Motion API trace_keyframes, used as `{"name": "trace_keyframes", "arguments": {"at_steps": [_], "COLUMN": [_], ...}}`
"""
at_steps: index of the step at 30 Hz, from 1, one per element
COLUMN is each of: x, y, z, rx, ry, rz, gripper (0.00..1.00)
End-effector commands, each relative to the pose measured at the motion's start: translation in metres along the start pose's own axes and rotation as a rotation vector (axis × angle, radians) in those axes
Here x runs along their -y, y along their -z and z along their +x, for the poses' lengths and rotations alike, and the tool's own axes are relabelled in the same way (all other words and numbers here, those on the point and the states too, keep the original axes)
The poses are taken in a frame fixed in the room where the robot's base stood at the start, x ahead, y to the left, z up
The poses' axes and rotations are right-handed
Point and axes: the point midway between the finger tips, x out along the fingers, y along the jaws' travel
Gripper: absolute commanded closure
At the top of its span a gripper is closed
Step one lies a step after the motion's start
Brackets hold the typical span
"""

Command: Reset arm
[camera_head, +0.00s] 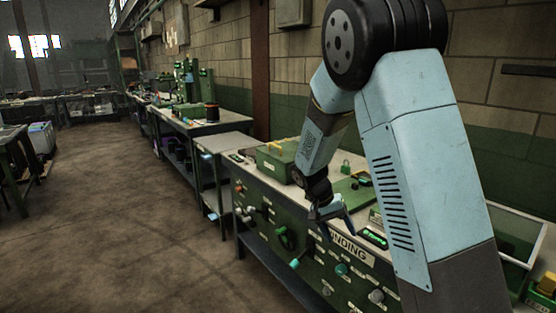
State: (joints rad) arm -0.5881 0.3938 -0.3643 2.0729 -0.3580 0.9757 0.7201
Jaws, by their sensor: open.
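My gripper (333,212) hangs at the end of my folded light-blue arm. It is open, and nothing shows between its fingers. In the picture it lies over the front edge of the green workbench (310,262), whose front panel carries coloured knobs and a partly covered label ending in "NDING". I cannot tell how far the gripper is from the bench. My arm hides part of the bench top and the wall behind it. No rubber sleeves can be made out.
A green box (277,160) with a yellow part on top and a small green padlock-like item (346,167) sit on the bench. A grey tray (515,232) stands at the right. More benches line the brick wall. The floor (120,235) at left is clear.

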Motion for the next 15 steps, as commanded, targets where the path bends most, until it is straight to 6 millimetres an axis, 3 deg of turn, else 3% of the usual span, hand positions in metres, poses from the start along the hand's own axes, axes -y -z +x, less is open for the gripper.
{"name": "trace_keyframes", "arguments": {"at_steps": [15], "x": [-0.093], "y": [-0.058], "z": [-0.068], "rx": [-0.071], "ry": [0.299], "rz": [-0.035], "gripper": [0.33]}}
